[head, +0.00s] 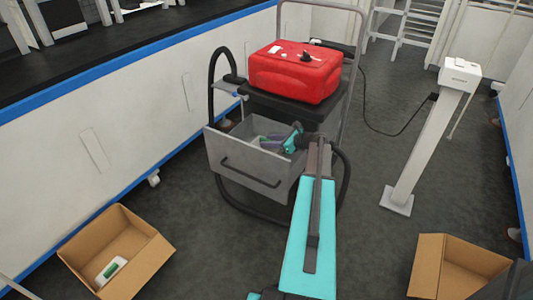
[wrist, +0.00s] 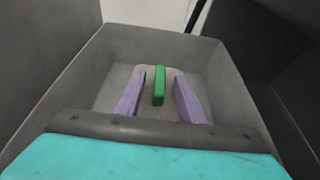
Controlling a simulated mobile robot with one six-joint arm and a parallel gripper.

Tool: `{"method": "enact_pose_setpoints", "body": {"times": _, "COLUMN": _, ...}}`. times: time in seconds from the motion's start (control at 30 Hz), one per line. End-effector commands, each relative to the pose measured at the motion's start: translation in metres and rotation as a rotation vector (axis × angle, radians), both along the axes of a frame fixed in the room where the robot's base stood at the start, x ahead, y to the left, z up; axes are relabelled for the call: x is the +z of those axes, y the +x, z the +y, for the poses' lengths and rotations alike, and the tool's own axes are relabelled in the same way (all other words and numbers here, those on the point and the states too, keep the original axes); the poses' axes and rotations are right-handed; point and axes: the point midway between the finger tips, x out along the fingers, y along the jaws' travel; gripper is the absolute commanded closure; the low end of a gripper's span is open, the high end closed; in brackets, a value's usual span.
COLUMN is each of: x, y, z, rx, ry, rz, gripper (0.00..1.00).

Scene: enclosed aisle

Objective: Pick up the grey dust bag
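The open grey drawer (head: 235,160) of the cart holds a pale grey, flat item with an upright green grip, which looks like the grey dust bag (wrist: 159,86). Its grey body blends with the drawer floor, so its outline is unclear. My gripper (wrist: 161,78) points down into the drawer, with its two purple fingers apart on either side of the green grip. A gap shows on both sides. In the head view my gripper (head: 267,141) reaches over the drawer's right side and partly hides the contents.
A red case (head: 296,72) sits on the cart above the drawer. A black hose (head: 213,88) loops at the cart's left. Open cardboard boxes stand at lower left (head: 143,262), holding a white item with green (head: 111,269), and lower right (head: 428,267). A white post (head: 428,150) stands right.

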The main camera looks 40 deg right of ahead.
Motion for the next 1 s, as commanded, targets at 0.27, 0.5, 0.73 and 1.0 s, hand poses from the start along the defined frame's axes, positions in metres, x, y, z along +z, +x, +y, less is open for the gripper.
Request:
{"method": "enact_pose_setpoints", "body": {"times": 0.27, "x": 0.0002, "y": 0.0002, "z": 0.0004, "rx": 0.001, "ry": -0.001, "rz": 0.0, "gripper": 0.64}}
{"method": "enact_pose_setpoints", "body": {"times": 0.5, "x": 0.0002, "y": 0.0004, "z": 0.0006, "rx": 0.001, "ry": -0.001, "rz": 0.0, "gripper": 0.96}}
{"method": "enact_pose_setpoints", "body": {"times": 0.73, "x": 0.0002, "y": 0.0006, "z": 0.0009, "rx": 0.001, "ry": -0.001, "rz": 0.0, "gripper": 1.0}}
{"method": "enact_pose_setpoints", "body": {"times": 1.0, "x": 0.0002, "y": 0.0009, "z": 0.0009, "rx": 0.002, "ry": 0.0, "rz": 0.0, "gripper": 1.0}}
